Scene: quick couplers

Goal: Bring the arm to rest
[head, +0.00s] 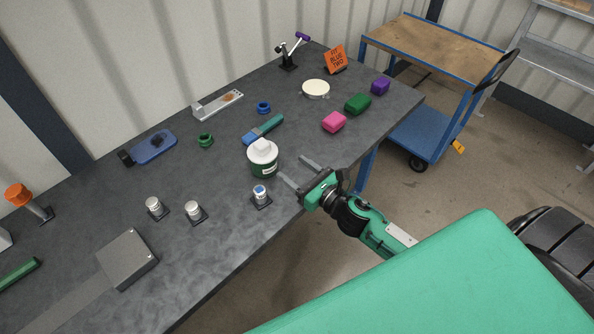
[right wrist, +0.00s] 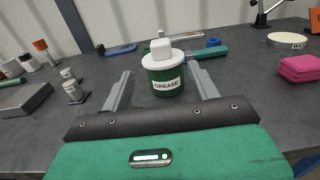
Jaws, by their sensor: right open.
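My right gripper (head: 300,174) is open and empty at the table's front edge. Its arm comes in from the lower right. In the right wrist view, its two fingers (right wrist: 160,92) point toward a green grease tub with a white lid (right wrist: 167,82), which stands beyond the fingertips. In the head view, the grease tub (head: 263,160) stands upright to the left of the gripper, apart from it. My left gripper does not show in either view.
The dark table (head: 215,245) holds couplers on small bases (head: 260,196), a blue-green brush (head: 263,130), a grey box (head: 127,259), a pink block (head: 334,122) and an orange sign (head: 336,60). A blue cart (head: 430,45) stands beyond the right edge.

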